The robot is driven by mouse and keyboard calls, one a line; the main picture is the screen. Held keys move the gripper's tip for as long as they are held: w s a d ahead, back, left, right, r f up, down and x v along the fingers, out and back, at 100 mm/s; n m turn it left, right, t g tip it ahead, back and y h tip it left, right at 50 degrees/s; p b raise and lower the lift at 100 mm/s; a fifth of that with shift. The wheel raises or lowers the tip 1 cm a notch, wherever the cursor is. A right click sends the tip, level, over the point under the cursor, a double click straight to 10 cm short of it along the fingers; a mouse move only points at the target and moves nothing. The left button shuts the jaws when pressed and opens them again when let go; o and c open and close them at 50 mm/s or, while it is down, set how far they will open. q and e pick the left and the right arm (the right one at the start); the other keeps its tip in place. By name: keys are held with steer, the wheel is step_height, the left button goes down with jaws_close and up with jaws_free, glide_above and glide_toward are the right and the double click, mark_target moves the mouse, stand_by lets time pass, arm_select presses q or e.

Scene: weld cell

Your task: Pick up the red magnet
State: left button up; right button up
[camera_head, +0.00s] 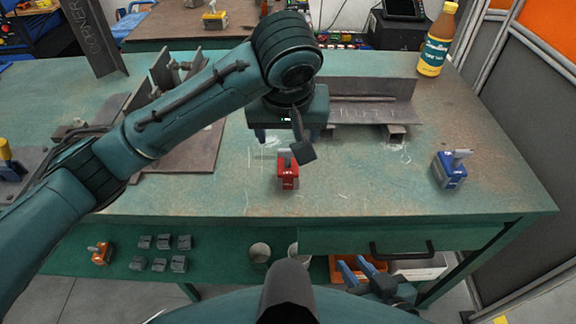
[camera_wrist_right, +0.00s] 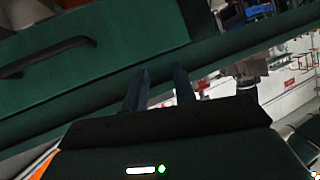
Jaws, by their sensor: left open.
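The red magnet (camera_head: 288,178) stands on the green welding table in the head view, near the middle of its front part. It has a grey top handle, partly hidden by a dark part of my left wrist. My left gripper (camera_head: 287,137) points down above and slightly behind the magnet, with its fingers apart and nothing visible between them. Whether it touches the magnet cannot be told. My right gripper (camera_head: 359,268) is low in front of the table drawer. Its two fingers are apart and empty in the right wrist view (camera_wrist_right: 159,82).
A blue magnet (camera_head: 449,170) stands at the right of the table (camera_head: 370,195). A steel angle piece (camera_head: 370,100) lies behind my left gripper, and more steel parts (camera_head: 180,160) lie to the left. A yellow-capped bottle (camera_head: 437,40) stands at the back right. The front strip is mostly clear.

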mark_target(288, 157)
arm_select(q)
steer(key=x, duration=0.4)
steer(key=b+x, duration=0.1)
steer(key=x, duration=0.8)
steer(key=shift+s+b, duration=0.35)
jaws_close()
steer(key=shift+r, duration=0.2)
